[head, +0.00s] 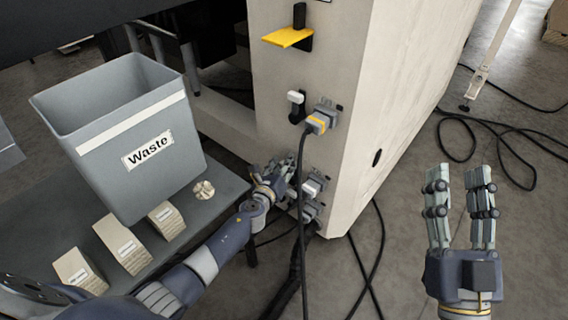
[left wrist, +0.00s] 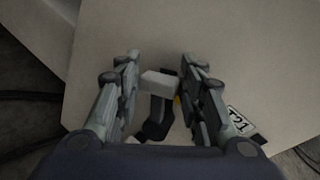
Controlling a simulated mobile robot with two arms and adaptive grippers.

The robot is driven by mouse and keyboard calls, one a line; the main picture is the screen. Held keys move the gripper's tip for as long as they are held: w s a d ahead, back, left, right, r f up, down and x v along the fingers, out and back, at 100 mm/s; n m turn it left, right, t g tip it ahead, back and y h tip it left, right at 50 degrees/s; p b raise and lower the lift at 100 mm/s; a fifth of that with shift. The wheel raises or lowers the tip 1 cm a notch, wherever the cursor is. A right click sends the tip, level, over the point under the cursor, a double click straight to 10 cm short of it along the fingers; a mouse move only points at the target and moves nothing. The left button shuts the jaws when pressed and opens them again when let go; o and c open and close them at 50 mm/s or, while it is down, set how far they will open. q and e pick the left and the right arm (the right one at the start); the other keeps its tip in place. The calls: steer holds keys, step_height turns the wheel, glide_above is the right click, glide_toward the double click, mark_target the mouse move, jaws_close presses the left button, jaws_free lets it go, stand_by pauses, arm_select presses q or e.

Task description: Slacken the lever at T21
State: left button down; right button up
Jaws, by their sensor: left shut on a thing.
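The T21 lever (left wrist: 158,84) has a pale end on a black arm and shows between the fingers in the left wrist view. My left gripper (left wrist: 156,72) is shut on the lever, a finger at each side. In the head view my left gripper (head: 283,170) is low on the beige machine's front face, and its fingers hide the lever there. My right gripper (head: 459,176) is open and empty, above the floor at the right, away from the machine.
The beige machine (head: 345,70) carries another white-ended lever (head: 295,98), a plug with a hanging cable (head: 321,117) and a yellow plate (head: 287,38). A grey Waste bin (head: 125,125) and several tan blocks (head: 123,245) stand on a dark bench. Black cables lie on the floor.

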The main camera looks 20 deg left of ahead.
arm_select(q)
steer(key=c, duration=1.1)
jaws_free()
